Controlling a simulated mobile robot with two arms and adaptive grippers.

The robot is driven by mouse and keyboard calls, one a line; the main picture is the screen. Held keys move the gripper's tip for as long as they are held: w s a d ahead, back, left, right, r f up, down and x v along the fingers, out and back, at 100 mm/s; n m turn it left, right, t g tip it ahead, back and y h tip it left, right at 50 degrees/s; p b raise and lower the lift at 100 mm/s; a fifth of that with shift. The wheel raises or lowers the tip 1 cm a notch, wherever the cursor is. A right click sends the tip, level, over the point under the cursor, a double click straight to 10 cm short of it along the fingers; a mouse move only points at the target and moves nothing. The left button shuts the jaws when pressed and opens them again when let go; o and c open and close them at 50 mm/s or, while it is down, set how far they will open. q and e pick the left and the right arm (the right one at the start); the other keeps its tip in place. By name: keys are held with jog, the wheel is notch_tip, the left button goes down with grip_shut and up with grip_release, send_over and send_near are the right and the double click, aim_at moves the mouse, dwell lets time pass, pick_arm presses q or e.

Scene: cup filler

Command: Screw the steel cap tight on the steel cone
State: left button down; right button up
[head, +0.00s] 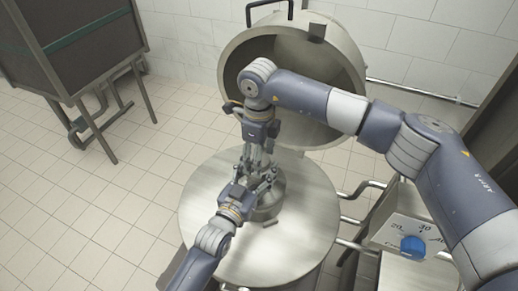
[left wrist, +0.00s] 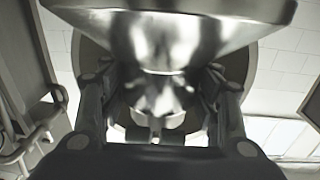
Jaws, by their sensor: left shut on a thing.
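The steel cone (head: 268,208) stands on the round steel table (head: 310,235) in the head view, partly hidden by both grippers. My left gripper (head: 257,187) reaches it from the lower left. In the left wrist view the cone (left wrist: 165,35) flares wide at the top, and my left gripper (left wrist: 160,108) is shut on its narrower shiny part between the fingers. My right gripper (head: 262,172) points down just above the cone, its fingers close to my left gripper. I cannot make out the steel cap or what the right fingers hold.
A large open steel drum (head: 240,62) stands behind the table. A control box with a blue knob (head: 412,246) and bent steel rails (head: 362,187) are at the right. A dark cabinet on legs (head: 75,45) stands at the left. The tiled floor (head: 105,200) at the left is clear.

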jog(key=shift+c, duration=0.3)
jog(key=c, duration=1)
jog(key=shift+m, duration=1.7)
jog(key=o, duration=1.1)
jog(key=shift+o, duration=0.2)
